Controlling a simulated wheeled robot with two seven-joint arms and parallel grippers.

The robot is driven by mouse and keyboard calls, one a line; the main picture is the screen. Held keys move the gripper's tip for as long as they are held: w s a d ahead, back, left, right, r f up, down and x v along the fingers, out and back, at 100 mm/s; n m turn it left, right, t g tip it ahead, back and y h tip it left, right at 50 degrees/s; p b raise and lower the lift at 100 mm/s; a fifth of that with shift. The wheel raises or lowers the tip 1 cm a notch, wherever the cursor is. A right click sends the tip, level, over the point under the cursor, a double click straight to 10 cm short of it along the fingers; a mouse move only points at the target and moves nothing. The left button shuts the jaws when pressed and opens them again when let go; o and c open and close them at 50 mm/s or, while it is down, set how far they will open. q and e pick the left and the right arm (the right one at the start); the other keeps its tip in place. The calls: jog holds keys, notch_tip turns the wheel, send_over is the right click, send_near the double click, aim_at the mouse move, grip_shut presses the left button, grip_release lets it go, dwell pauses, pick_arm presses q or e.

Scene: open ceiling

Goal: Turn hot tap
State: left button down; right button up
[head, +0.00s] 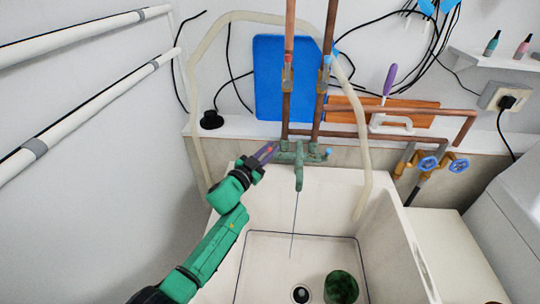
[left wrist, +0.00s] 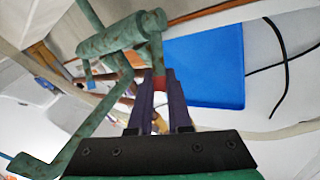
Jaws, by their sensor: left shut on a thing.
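The old green mixer tap (head: 299,158) stands at the back of the white sink, below two copper pipes. Its spout points down over the basin, and a thin line that looks like water falls from it. A blue-marked cold handle (head: 328,152) is on its right. My left gripper (head: 273,148) is at the tap's left end, shut on the hot tap handle, which its fingers mostly hide. In the left wrist view the gripper's purple fingers (left wrist: 160,78) reach the tap body (left wrist: 122,36), with a bit of red (left wrist: 131,89) showing by them. My right gripper is out of view.
A green cup (head: 341,287) stands in the sink (head: 409,240) beside the drain (head: 300,293). A pale hose (head: 196,110) arches around the tap. A blue board (head: 268,80) leans behind it. Blue valve wheels (head: 428,163) are at right.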

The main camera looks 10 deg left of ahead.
pick_arm(q)
jog(key=shift+s+f, duration=0.1)
jog(key=shift+f, duration=0.1)
jog(key=c, duration=0.9)
grip_release()
jog(key=shift+o, duration=0.2)
jog(key=shift+r, duration=0.1)
jog(key=b+v, duration=0.1)
jog(key=v, duration=1.3)
jog(key=shift+s+a, duration=0.2)
